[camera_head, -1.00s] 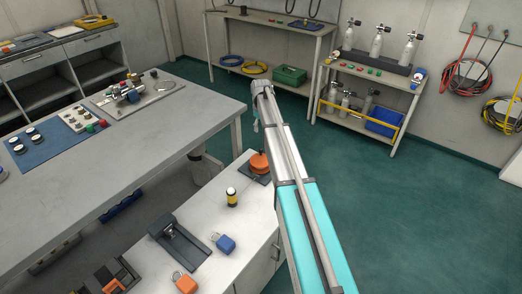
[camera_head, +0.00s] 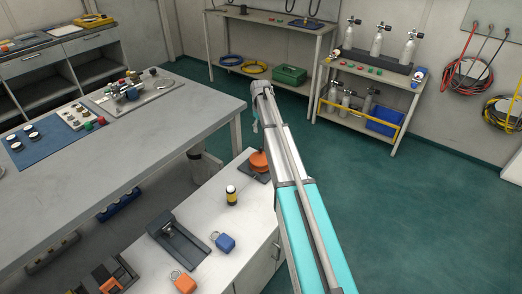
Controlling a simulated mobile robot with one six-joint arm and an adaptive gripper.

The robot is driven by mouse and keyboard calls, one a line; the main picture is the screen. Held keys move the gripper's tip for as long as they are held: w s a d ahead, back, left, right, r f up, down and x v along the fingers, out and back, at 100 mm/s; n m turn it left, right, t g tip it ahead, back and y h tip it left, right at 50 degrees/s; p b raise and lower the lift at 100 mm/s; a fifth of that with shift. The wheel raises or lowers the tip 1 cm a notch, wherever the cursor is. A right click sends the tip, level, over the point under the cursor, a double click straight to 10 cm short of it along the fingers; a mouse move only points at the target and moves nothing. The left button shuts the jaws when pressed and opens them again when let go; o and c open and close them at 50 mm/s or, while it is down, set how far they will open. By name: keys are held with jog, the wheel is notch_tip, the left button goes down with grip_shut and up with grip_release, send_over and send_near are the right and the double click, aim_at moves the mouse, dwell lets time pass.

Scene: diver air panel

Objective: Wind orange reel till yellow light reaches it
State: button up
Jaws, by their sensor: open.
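The orange reel (camera_head: 258,161) sits on a dark base at the far end of the low white bench (camera_head: 205,215). My arm covers its right side. A small cylinder with a yellow band and dark top (camera_head: 231,196), probably the yellow light, stands upright on the bench, nearer the camera than the reel and apart from it. No line between them can be made out. My arm reaches up from the bottom right past the reel's right side. My gripper cannot be made out; it seems hidden behind the arm.
A black fixture (camera_head: 180,240), a blue padlock-like block (camera_head: 224,242) and an orange one (camera_head: 183,282) stand on the nearer bench. A large grey table (camera_head: 130,160) stands left, above bench height. Open green floor (camera_head: 400,220) lies right.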

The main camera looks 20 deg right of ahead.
aim_at(261, 147)
jog(key=shift+f+b, duration=5.65)
jog(key=shift+f, duration=0.3)
grip_shut()
